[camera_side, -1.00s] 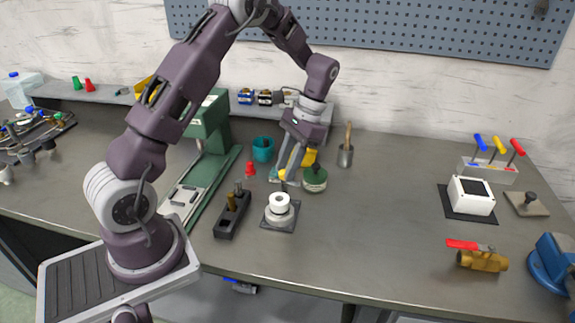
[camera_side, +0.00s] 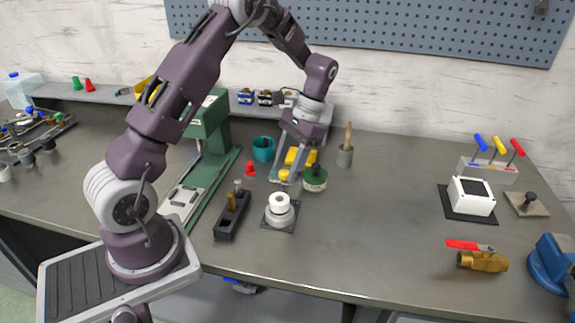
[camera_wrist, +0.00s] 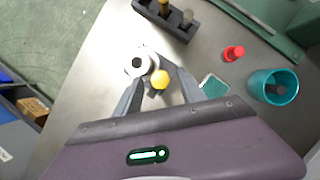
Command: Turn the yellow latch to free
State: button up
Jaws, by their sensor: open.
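A rounded yellow piece (camera_side: 285,175) shows beside my gripper in the side view. A yellow bar (camera_side: 299,157) shows behind my fingers. I cannot tell which is the latch. In the wrist view a round yellow knob (camera_wrist: 160,79) lies between my fingers, overlapping the edge of a white cylinder (camera_wrist: 134,63) with a dark centre hole. That white cylinder stands on a dark square plate in the side view (camera_side: 280,211). My gripper (camera_side: 291,178) is open and points down; it also shows in the wrist view (camera_wrist: 163,84). I see no clear contact with the yellow knob.
A green round pot (camera_side: 316,181) stands close on the right of my gripper. A teal cup (camera_side: 263,150), a red cone (camera_side: 250,169) and a black block with pegs (camera_side: 231,216) stand to the left.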

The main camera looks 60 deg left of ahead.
jog(key=v, duration=0.7)
notch_tip(320, 180, up, 5)
jog(key=t, duration=0.1)
send_over(297, 184)
jog(key=s+d+r+t, duration=0.3)
jog(key=s+d+r, duration=0.2)
jog(key=s+r, duration=0.2)
jog(key=s+d+t, duration=0.3)
jog(key=s, duration=0.4)
jog(key=s+d+t, duration=0.3)
jog(key=s, duration=0.4)
jog(key=shift+s+d+f, duration=0.15)
jog(key=shift+d+f, duration=0.05)
jog(key=shift+d, duration=0.2)
